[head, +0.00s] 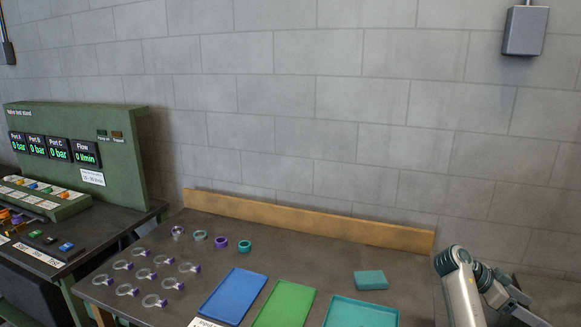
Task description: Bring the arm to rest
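My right arm comes in at the lower right corner. What looks like its gripper (522,306) points down and right, past the right end of the bench, and is partly cut off by the bottom edge. I cannot tell whether its fingers are open or shut, and I see nothing held in it. My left arm and gripper are not in view.
The dark bench (310,238) carries several clear ring parts (143,274), small coloured rings (221,242), a blue tray (233,296), a green tray (285,304), a teal tray (361,312) and a teal block (371,280). A green test stand (100,118) is at left.

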